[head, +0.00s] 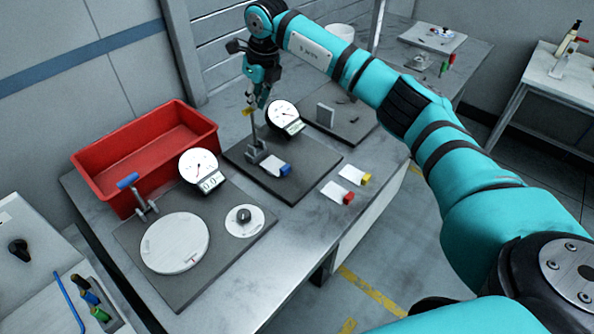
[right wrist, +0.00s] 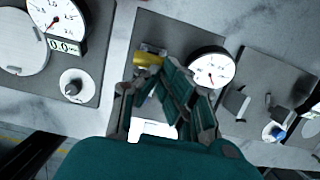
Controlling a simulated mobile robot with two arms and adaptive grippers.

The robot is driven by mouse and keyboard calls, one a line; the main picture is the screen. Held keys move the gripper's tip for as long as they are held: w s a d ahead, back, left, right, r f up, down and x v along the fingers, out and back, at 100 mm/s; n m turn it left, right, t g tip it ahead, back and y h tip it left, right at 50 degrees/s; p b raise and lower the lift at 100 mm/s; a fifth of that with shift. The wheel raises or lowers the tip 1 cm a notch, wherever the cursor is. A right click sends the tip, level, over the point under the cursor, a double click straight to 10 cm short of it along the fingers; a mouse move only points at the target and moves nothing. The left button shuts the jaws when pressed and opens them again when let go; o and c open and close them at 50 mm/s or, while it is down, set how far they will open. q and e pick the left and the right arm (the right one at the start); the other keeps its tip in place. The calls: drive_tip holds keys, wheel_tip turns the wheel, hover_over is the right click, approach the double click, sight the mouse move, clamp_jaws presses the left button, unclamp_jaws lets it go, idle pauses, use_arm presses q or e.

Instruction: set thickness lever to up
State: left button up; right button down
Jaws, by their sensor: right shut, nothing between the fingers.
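A thin upright post gauge with a yellow-handled lever (head: 247,112) stands on the middle dark plate (head: 300,160). I take this yellow lever to be the thickness lever; how high it sits is hard to tell. My right gripper (head: 261,102) is shut and empty, pointing down beside the upper post, close to the yellow handle. In the right wrist view the yellow handle (right wrist: 148,58) shows just beyond the gripper fingers (right wrist: 165,75); contact cannot be told. The gauge's round dial (head: 283,114) is right of the gripper. My left gripper is not in view.
A white piece with a blue end (head: 275,167) lies at the post's foot. Pieces with red (head: 338,193) and yellow (head: 355,176) ends lie to the right. A red bin (head: 140,150) and a blue-handled lever (head: 128,181) stand to the left, near a second dial (head: 198,165).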

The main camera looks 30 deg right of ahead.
drive_tip(key=shift+w+a, duration=0.1)
drive_tip(key=shift+w, duration=0.1)
idle(0.3)
drive_tip(key=v, duration=1.2)
